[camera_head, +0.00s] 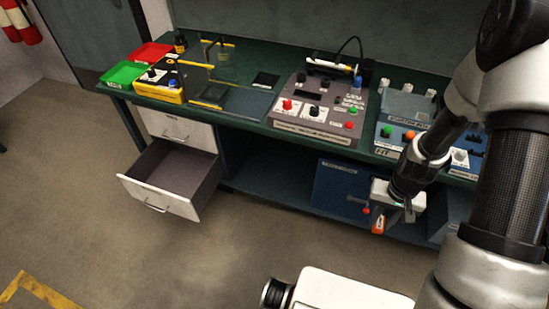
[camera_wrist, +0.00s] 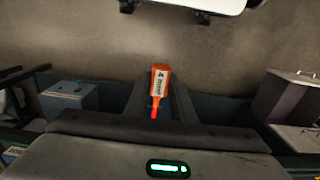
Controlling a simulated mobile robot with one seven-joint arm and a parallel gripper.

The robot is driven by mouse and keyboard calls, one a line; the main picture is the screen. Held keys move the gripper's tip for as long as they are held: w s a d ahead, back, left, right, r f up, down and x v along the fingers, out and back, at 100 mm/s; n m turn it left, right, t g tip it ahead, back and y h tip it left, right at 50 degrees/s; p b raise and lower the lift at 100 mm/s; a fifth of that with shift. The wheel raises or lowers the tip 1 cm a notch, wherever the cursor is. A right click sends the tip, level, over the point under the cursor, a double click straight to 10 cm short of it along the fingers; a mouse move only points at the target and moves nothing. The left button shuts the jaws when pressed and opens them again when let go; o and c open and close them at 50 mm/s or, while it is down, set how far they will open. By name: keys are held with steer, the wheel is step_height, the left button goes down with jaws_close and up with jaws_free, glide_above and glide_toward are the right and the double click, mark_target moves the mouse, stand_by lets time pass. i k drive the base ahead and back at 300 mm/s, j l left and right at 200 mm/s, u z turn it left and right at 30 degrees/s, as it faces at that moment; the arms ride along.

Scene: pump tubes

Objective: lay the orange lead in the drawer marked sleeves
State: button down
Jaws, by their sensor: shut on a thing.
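The orange lead (camera_head: 378,226) hangs at my gripper (camera_head: 393,212), in front of the bench's lower shelf. In the wrist view the lead (camera_wrist: 160,82) shows as an orange body with a white printed label and a thin red end, between the fingers of my gripper (camera_wrist: 160,105). My gripper is shut on it. A drawer (camera_head: 165,201) at the left end of the bench is pulled out and looks empty; its open box also shows at the right of the wrist view (camera_wrist: 288,97). I cannot read any marking on it.
A closed drawer (camera_head: 183,130) sits above the open one. The bench top (camera_head: 262,126) carries red and green bins, a yellow box and several control panels. A blue cabinet (camera_head: 340,190) stands under it, close to my gripper. The floor in front of the open drawer is clear.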

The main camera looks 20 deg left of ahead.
mark_target(182, 180)
steer(key=k+j, duration=0.1)
steer(key=j, duration=1.05)
steer(key=k+j, duration=0.15)
steer(key=j, duration=1.05)
steer(key=k+j, duration=0.15)
steer(key=j, duration=1.45)
steer(key=i+j, duration=0.1)
steer(key=j, duration=0.35)
steer(key=i+j, duration=0.1)
steer(key=j, duration=0.4)
steer(key=i, duration=0.45)
